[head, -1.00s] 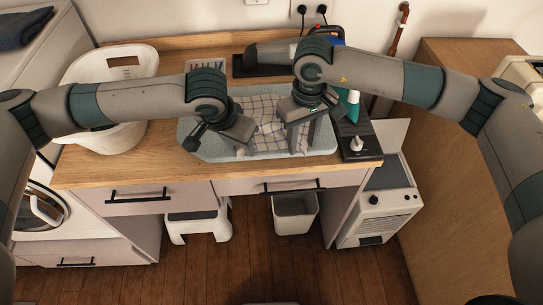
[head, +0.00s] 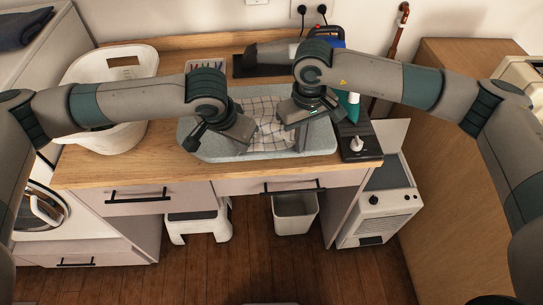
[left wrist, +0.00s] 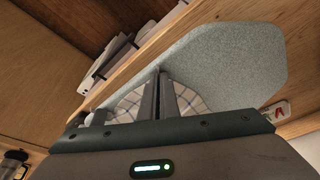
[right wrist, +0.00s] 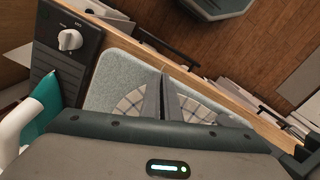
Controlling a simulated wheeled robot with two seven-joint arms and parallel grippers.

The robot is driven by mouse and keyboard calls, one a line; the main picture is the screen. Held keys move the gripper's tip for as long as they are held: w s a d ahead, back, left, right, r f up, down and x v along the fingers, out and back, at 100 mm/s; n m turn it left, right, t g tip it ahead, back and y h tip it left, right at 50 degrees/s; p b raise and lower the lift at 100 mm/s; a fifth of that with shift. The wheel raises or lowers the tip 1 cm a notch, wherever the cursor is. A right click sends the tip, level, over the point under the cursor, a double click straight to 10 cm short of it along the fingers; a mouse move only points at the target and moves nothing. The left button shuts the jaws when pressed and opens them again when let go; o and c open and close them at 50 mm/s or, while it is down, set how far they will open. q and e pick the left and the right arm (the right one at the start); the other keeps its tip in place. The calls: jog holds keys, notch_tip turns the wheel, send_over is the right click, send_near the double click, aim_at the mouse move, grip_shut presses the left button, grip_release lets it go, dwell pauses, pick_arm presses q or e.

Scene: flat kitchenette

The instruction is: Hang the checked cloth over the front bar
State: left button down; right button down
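The white checked cloth (head: 267,128) with dark lines lies in the grey speckled basin (head: 205,152) in the counter. It also shows in the left wrist view (left wrist: 190,99) and right wrist view (right wrist: 130,103). My left gripper (head: 240,138) is at the cloth's left side and my right gripper (head: 299,119) at its right. In the wrist views the left fingers (left wrist: 162,78) and right fingers (right wrist: 164,78) are together, with cloth on either side of them. The pinched part is hidden. A black bar (head: 293,187) runs along the right drawer front, below the basin.
A white tub (head: 90,72) stands left of the basin. A small tray of coloured items (head: 205,67) is behind. A black panel with a white knob (head: 357,144) and a teal bottle (head: 352,108) are right. A bin (head: 294,213) and stool (head: 197,226) stand below.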

pick_arm(q)
jog(key=shift+r, duration=0.15)
pick_arm(e)
jog(key=shift+r, duration=0.15)
